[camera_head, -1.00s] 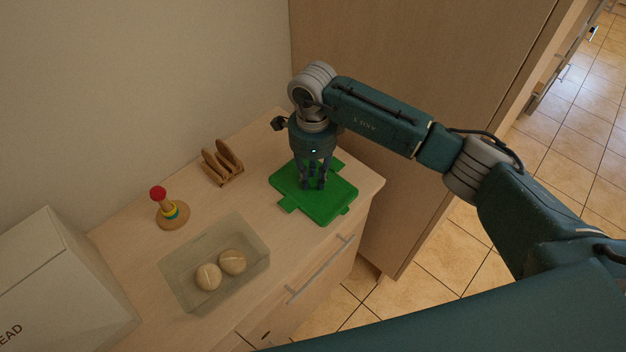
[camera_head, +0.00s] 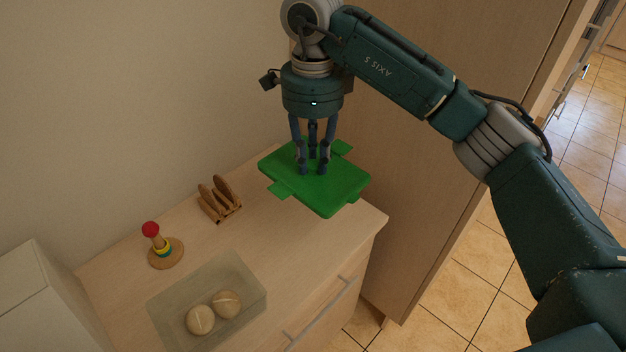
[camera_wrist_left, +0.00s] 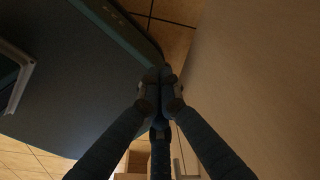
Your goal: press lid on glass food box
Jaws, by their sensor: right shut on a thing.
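The green lid (camera_head: 335,190) is a flat rectangle with tabs on its sides. My right gripper (camera_head: 314,165) points down and is shut on the middle of the lid's top, holding it level above the counter's back right. The clear glass food box (camera_head: 250,268) stands open on the counter at the front left, apart from the lid. Two round buns (camera_head: 227,304) lie in it. Its lower edge is cut off by the frame. My left gripper (camera_wrist_left: 162,85) shows only in the left wrist view, its fingers together and empty.
A ring-stacking toy with a red ball (camera_head: 165,252) stands behind the box. A white bread box (camera_head: 30,300) is at far left. A tall cabinet (camera_head: 430,150) borders the right.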

